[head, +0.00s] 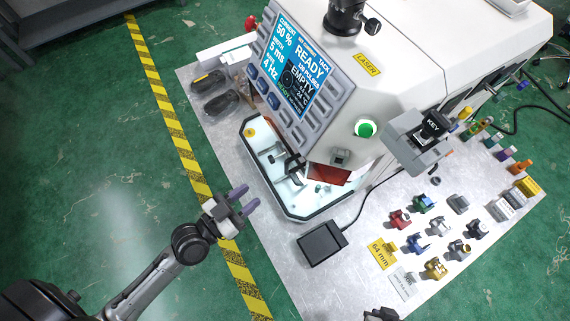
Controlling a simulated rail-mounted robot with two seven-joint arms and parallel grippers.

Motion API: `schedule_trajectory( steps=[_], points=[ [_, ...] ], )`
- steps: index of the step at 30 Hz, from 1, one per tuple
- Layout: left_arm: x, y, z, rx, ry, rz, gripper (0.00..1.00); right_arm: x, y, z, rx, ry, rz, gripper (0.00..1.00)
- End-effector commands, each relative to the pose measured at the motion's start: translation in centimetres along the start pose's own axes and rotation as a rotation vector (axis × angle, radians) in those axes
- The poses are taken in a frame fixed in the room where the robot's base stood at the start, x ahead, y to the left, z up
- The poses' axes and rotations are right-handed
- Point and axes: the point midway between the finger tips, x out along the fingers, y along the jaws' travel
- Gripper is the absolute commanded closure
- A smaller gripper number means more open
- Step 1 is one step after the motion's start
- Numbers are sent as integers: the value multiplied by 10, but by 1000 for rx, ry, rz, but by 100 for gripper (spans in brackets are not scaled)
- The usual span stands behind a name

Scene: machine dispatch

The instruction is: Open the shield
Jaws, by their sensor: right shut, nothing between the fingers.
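The white laser machine (420,55) has a lit work chamber (262,150) low at its front. A dark red tinted panel (328,174), which looks like the shield, shows at the chamber's right side, partly hidden under the housing. A black handle-like part (293,167) is beside it. I cannot tell how far the shield is open. My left gripper (250,200) has two purple fingers apart with nothing between them. It is left of the chamber and clear of it. A dark part at the bottom edge, seemingly my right gripper (380,314), is mostly cut off.
A tilted screen (295,66) and green button (366,128) are on the machine. A grey key box (415,142) juts out right. A black pedal (321,243) is in front. Several coloured fixtures (435,268) occupy the table's right. The floor left is clear.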

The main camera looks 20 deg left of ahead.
Motion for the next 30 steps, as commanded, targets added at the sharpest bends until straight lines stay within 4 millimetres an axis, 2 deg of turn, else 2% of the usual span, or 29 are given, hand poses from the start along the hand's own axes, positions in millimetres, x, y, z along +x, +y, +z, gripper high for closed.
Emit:
schedule_trajectory(
  steps=[12, 18, 24, 30],
  points=[
    [76, 1, -3, -4, 3, 2, 63, -13, 4, -4, -9, 0, 9, 100],
    [105, 1, -2, -4, 1, 2, 63, -17, 5, -6, -12, 0, 12, 100],
    [121, 1, 0, -2, -1, 3, 63, -18, 5, -6, -11, 1, 11, 100],
    [126, 1, 0, -2, -1, 3, 63, -18, 4, -7, -7, 2, 8, 100]
  ],
)
